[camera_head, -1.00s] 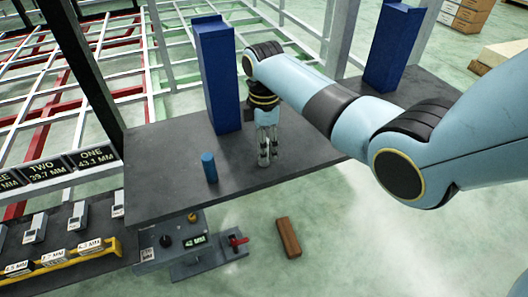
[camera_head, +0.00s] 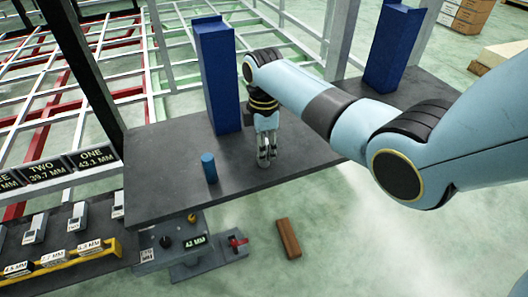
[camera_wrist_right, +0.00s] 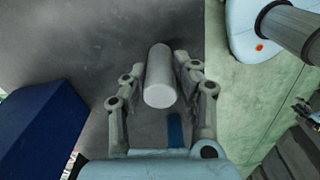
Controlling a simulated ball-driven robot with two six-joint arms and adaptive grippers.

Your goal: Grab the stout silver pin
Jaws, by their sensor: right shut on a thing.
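The stout silver pin (camera_wrist_right: 159,78) is a plain pale-grey cylinder. In the right wrist view it lies between the two fingers of my right gripper (camera_wrist_right: 160,92), which is shut on it. In the head view my right gripper (camera_head: 267,157) points down at the dark grey table, right of a blue block. The pin is mostly hidden by the fingers there, and I cannot tell whether it touches the table. My left gripper does not show in the head view; grey finger-like parts at the right edge of the wrist view are too small to tell.
A short blue pin (camera_head: 209,167) stands near the front edge of the dark table (camera_head: 160,190). Tall blue blocks stand at left (camera_head: 217,75) and right (camera_head: 393,48). A measuring bench (camera_head: 185,240) is below the front edge. A brown brick (camera_head: 288,238) lies on the floor.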

